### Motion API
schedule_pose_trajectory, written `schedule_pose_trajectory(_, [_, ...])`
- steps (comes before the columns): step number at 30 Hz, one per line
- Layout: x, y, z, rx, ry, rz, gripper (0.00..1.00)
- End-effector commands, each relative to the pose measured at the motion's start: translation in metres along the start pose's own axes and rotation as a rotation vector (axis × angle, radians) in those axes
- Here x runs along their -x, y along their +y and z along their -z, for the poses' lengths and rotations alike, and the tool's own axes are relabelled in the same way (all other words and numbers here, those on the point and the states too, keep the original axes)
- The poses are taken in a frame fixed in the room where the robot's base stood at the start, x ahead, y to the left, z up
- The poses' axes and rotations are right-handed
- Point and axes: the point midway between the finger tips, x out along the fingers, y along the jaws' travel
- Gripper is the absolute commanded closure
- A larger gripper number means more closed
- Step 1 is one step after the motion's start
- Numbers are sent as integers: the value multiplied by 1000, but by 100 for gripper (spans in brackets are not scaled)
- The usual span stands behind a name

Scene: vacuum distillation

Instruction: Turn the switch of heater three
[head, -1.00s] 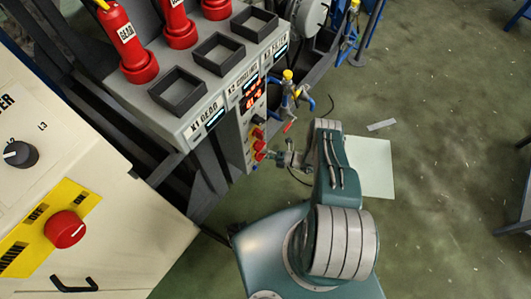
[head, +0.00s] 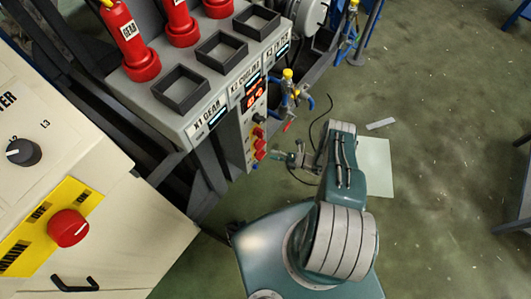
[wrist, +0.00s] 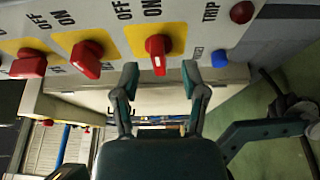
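In the wrist view, several red rotary switches sit on yellow OFF/ON plates along a grey panel. The right-hand red switch (wrist: 157,50) is just ahead of my gripper (wrist: 160,74), between the lines of its two fingers. My gripper is open and empty, with its fingertips apart and short of the switch. A second red switch (wrist: 87,58) and a third, at the left edge (wrist: 28,67), lie farther left. No heater number is readable beside them. In the head view, small red switches (head: 260,149) show on the side of the control unit, near my gripper.
A blue button (wrist: 219,58) and a dark red lamp (wrist: 241,12) marked TRIP lie right of the switches. A white cabinet with a large red main switch (head: 68,228) stands at left. Valves and pipes (head: 288,92) are beyond the unit. Open floor lies at right.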

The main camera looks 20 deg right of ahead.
Motion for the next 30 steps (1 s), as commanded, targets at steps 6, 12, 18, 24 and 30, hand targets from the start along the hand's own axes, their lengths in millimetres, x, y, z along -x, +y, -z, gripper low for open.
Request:
schedule_pose_trajectory(6, [46, -1, -1, 0, -5, 1, 44])
schedule_pose_trajectory(12, [70, -1, -1, -1, -2, 1, 44])
schedule_pose_trajectory(18, [74, -2, 0, -2, 2, 1, 44])
schedule_pose_trajectory(24, [74, -2, 0, -2, 2, 1, 44])
schedule_pose_trajectory(30, [74, -2, -1, -2, 1, 1, 44])
